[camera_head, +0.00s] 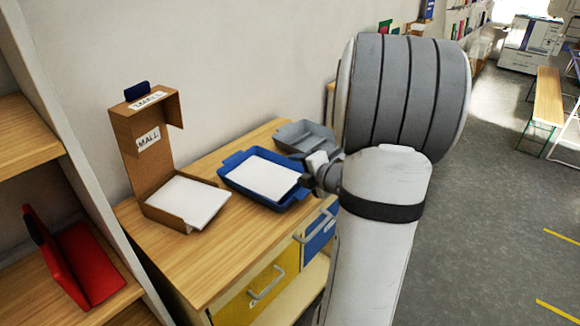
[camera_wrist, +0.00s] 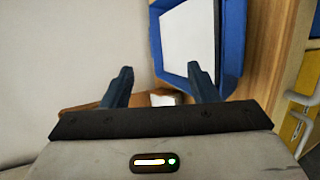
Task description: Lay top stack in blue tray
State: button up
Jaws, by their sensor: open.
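The blue tray (camera_head: 236,184) stands on the wooden cabinet top with a white paper stack (camera_head: 262,178) lying in it. In the wrist view the blue tray (camera_wrist: 234,50) and its white stack (camera_wrist: 187,38) fill the upper right. A second white stack (camera_head: 188,200) lies in the low front of a brown cardboard box (camera_head: 128,140) labelled SMALL, left of the tray. My gripper (camera_wrist: 160,70) is open, with nothing between its fingers. In the head view it is by the tray's right end, its fingertips hard to make out.
A grey tray (camera_head: 305,135) stands behind the blue tray, partly hidden by my arm. A dark blue object (camera_head: 137,91) sits atop the box. Shelves with a red object (camera_head: 85,262) stand at left. The cabinet front has yellow (camera_head: 250,300) and blue drawers.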

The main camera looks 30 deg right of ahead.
jog(key=shift+s+d+r+p, duration=0.15)
jog(key=shift+s+d+r, duration=0.15)
jog(key=shift+s, duration=0.3)
jog(key=shift+s+d+r+p, duration=0.15)
jog(key=shift+s+d+r, duration=0.1)
jog(key=shift+s, duration=0.35)
notch_tip(320, 180, up, 6)
jog(key=s+d+p, duration=0.1)
jog(key=s+p, duration=0.1)
jog(key=p, duration=0.3)
jog(key=shift+s, duration=0.25)
jog(key=shift+r, duration=0.1)
